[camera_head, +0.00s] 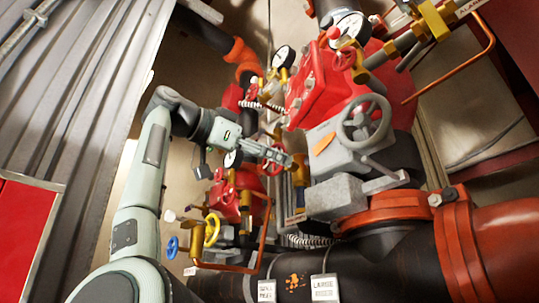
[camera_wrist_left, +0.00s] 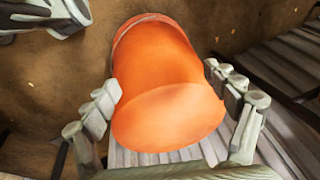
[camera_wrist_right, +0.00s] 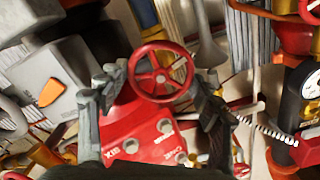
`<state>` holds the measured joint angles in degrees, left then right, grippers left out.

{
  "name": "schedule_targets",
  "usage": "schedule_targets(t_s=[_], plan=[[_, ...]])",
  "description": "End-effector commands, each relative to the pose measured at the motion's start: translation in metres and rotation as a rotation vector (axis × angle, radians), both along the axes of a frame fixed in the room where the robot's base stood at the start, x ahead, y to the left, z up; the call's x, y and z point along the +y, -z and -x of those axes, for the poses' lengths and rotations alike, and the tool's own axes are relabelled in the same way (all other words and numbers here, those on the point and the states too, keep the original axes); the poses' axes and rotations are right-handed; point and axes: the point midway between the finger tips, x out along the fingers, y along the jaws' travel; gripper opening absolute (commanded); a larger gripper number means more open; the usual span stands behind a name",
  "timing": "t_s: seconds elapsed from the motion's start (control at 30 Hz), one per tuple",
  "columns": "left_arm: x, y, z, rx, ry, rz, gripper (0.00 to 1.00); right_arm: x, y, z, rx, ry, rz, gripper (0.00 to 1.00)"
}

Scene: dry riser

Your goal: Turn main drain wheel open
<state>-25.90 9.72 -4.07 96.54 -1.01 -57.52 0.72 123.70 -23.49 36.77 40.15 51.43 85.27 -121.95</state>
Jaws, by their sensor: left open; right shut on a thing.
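A red spoked handwheel (camera_wrist_right: 160,76) sits between the two fingers of my right gripper (camera_wrist_right: 157,84) in the right wrist view. The fingers are closed in on opposite sides of its rim. In the head view my right gripper (camera_head: 283,158) reaches this wheel (camera_head: 272,162), which the fingers partly cover. No label naming this wheel is readable.
A large grey handwheel (camera_head: 364,121) is on a grey housing right of my right gripper. Below are a yellow handwheel (camera_head: 212,230), a blue handwheel (camera_head: 172,246) and a thick dark pipe (camera_head: 385,262) with orange couplings. Gauges and copper tubes crowd the area. Ribbed metal sheeting (camera_head: 75,110) stands left.

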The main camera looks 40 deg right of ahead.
Motion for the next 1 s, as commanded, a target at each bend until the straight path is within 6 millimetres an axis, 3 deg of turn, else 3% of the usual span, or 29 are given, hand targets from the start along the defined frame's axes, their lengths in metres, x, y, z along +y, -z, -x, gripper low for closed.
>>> schedule_targets(t_s=[0.37,0.4,0.53,0.87,1.0], plan=[[0.0,0.0,0.0,0.0,0.0,0.0,0.86,0.0,0.0,0.0,0.008,0.0,0.001,0.36],[0.001,0.0,0.0,0.0,0.0,-0.001,0.86,0.0,0.0,0.0,0.009,0.001,0.002,0.69],[0.001,0.0,0.0,-0.001,-0.001,-0.001,0.86,0.0,0.0,0.0,0.007,0.0,0.001,0.85],[0.002,-0.001,-0.003,-0.004,0.001,-0.004,0.86,0.001,0.0,0.0,0.006,0.001,0.001,0.86],[0.002,-0.001,-0.002,-0.004,0.001,-0.003,0.86,0.011,-0.001,0.001,0.005,0.0,0.004,0.86]])
